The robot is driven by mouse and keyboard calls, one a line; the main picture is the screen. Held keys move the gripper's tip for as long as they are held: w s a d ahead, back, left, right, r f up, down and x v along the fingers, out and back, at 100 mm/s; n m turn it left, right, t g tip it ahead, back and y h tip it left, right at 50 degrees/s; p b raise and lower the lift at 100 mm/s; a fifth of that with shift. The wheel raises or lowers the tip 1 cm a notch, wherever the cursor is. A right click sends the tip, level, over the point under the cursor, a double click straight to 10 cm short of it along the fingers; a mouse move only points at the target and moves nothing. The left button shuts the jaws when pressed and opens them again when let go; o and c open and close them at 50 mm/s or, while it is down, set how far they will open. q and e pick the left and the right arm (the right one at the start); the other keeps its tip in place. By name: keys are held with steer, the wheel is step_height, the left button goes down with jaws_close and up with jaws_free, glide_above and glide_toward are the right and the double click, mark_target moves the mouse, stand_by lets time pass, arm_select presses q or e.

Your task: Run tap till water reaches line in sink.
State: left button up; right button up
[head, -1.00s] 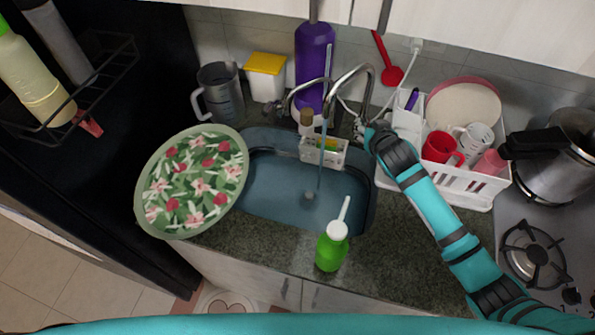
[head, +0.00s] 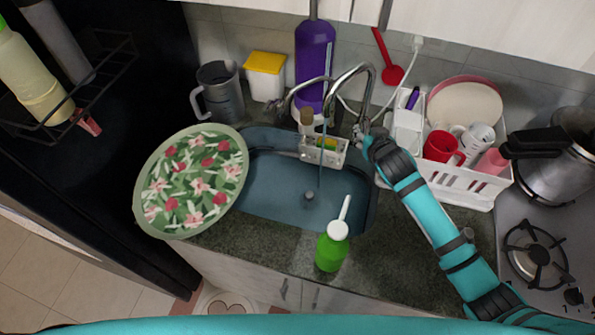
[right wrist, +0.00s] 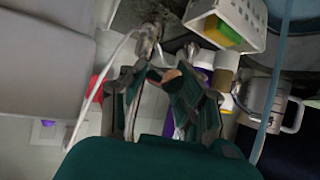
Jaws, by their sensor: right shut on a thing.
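The chrome tap (head: 366,75) has a curved spout over the sink (head: 283,190). A thin stream of water (head: 321,160) falls from it into the blue-tinted basin; it also shows in the right wrist view (right wrist: 275,75). The drain (head: 309,195) shows on the sink floor. I cannot make out a fill line or the exact water level. My right gripper (head: 364,138) is at the tap's base, right of the sink. In the right wrist view its fingers (right wrist: 158,88) are shut on the tap handle (right wrist: 154,72), mostly hidden between them. My left gripper is not in view.
A white caddy (head: 324,150) hangs at the sink's back edge. A floral plate (head: 192,182) overlaps its left side. A green bottle (head: 332,250) stands in front. A white dish rack (head: 460,186) stands right of my gripper, near the stove (head: 535,250).

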steer(key=shift+s+a+f, duration=0.1)
steer(key=shift+a, duration=0.2)
steer(key=shift+s+f, duration=0.25)
steer(key=shift+f, duration=0.3)
steer(key=o, duration=0.9)
steer(key=shift+a+r, duration=0.1)
steer(key=shift+a, duration=0.05)
steer(key=shift+d+r, duration=0.1)
steer(key=shift+d, duration=0.1)
steer(key=p+v, duration=0.4)
steer(key=v, duration=0.3)
steer(key=shift+p, duration=0.35)
